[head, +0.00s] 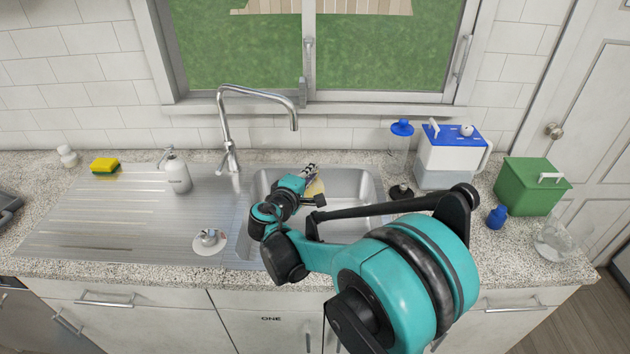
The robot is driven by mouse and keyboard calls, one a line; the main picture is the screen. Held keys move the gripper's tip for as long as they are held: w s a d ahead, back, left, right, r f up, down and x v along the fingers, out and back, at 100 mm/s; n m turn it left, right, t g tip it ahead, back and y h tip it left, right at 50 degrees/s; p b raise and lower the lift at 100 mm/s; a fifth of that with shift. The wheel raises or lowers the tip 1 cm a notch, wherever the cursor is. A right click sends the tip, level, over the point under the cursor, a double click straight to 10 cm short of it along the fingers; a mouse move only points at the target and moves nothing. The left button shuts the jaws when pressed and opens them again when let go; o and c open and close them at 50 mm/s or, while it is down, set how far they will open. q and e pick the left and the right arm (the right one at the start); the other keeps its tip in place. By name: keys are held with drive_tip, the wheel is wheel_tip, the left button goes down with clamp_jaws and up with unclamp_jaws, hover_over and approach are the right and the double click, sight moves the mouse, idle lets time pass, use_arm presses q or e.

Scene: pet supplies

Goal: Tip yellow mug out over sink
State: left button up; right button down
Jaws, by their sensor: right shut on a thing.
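My right arm reaches in from the lower right over the sink basin (355,185). My right gripper (311,173) is over the basin and is shut on the yellow mug (316,187). Only a small pale yellow part of the mug shows beside the gripper; the arm hides the rest. Its tilt and contents cannot be told. The arm also covers much of the basin's front. My left gripper is not in view.
A tall faucet (222,130) stands behind the basin. Left are a soap bottle (177,172), a yellow sponge (104,166) and a drain stopper (210,240). Right are a blue-lidded white container (450,160), a green box (530,187), a blue bottle (497,217) and a glass vessel (553,240).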

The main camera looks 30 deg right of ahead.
drive_tip(key=a+h+b, duration=0.1)
drive_tip(key=b, duration=0.1)
drive_tip(key=a+n+t+h+b, duration=0.1)
drive_tip(key=b, duration=0.1)
drive_tip(key=shift+s+f+h+b, duration=0.2)
drive_tip(key=shift+f+h+b, duration=0.1)
drive_tip(key=shift+b, duration=0.1)
drive_tip(key=shift+s+a+r+n+t+h, duration=0.1)
drive_tip(key=shift+a+n+t+h, duration=0.2)
drive_tip(key=shift+a+t+h, duration=0.15)
drive_tip(key=shift+s+a+r+n+t+h, duration=0.1)
drive_tip(key=shift+a+r+n+t+h, duration=0.1)
drive_tip(key=shift+a+n+t+h, duration=0.25)
drive_tip(key=shift+d, duration=0.15)
